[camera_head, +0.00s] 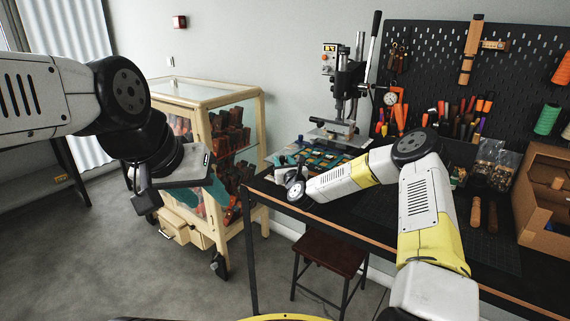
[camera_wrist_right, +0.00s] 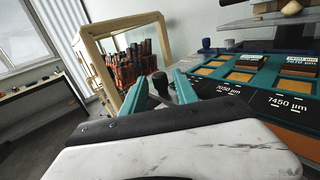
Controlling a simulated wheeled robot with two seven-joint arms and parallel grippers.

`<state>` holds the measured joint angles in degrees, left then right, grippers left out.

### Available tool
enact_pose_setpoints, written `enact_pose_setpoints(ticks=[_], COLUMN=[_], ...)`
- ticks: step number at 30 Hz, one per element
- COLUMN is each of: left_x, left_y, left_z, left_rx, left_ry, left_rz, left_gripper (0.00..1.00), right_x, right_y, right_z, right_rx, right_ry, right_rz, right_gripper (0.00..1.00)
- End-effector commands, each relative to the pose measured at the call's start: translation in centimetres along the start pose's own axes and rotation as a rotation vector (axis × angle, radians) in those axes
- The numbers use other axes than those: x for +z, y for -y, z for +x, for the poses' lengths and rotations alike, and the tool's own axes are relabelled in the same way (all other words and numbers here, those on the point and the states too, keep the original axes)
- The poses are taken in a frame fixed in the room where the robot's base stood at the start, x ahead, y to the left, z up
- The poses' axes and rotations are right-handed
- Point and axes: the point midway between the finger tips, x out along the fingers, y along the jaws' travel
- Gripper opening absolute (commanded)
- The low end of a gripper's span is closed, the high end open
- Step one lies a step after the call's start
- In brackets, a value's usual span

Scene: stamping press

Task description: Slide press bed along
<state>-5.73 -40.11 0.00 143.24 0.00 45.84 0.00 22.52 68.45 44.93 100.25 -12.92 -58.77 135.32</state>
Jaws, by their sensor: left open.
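The stamping press (camera_head: 345,85) stands at the back of the black table, with a long dark lever at its right. Its flat grey bed (camera_head: 335,137) sits low under the column, and an edge of the bed shows at the top right of the right wrist view (camera_wrist_right: 272,19). My right gripper (camera_head: 282,165) is at the table's left end, in front of the press. In the right wrist view its teal fingers (camera_wrist_right: 158,78) are apart, with a dark round knob (camera_wrist_right: 160,80) between them; contact is unclear. My left gripper (camera_head: 178,200) hangs open in front of the cabinet, away from the table.
A teal tray (camera_wrist_right: 262,98) with stamp pieces and thickness labels lies in front of the press. A glass cabinet (camera_head: 262,110) stands left of the table. A pegboard with tools (camera_head: 450,60), a cardboard box (camera_head: 540,195) and a stool (camera_head: 330,252) are nearby.

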Motion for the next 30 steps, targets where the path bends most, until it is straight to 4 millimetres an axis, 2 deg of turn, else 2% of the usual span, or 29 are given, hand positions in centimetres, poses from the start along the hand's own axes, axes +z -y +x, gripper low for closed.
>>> enact_pose_setpoints(ticks=[1,6,13,30], left_x=[0.0,0.0,0.0,0.0], left_y=[0.0,0.0,0.0,0.0], left_z=[0.0,0.0,0.0,0.0], left_rx=[0.000,0.000,0.000,0.000], left_ry=[0.000,0.000,0.000,0.000], left_rz=[0.000,0.000,0.000,0.000], left_gripper=[0.46,0.46,0.46,0.46], right_x=[0.0,0.0,0.0,0.2], right_y=[0.0,0.0,0.3,3.4], right_z=[0.1,0.0,0.2,2.8], right_rx=[0.000,0.000,-0.001,-0.003], right_ry=[0.000,0.000,0.001,0.004], right_rz=[0.000,-0.001,-0.001,-0.001], right_gripper=[0.34,0.00,0.00,0.00])
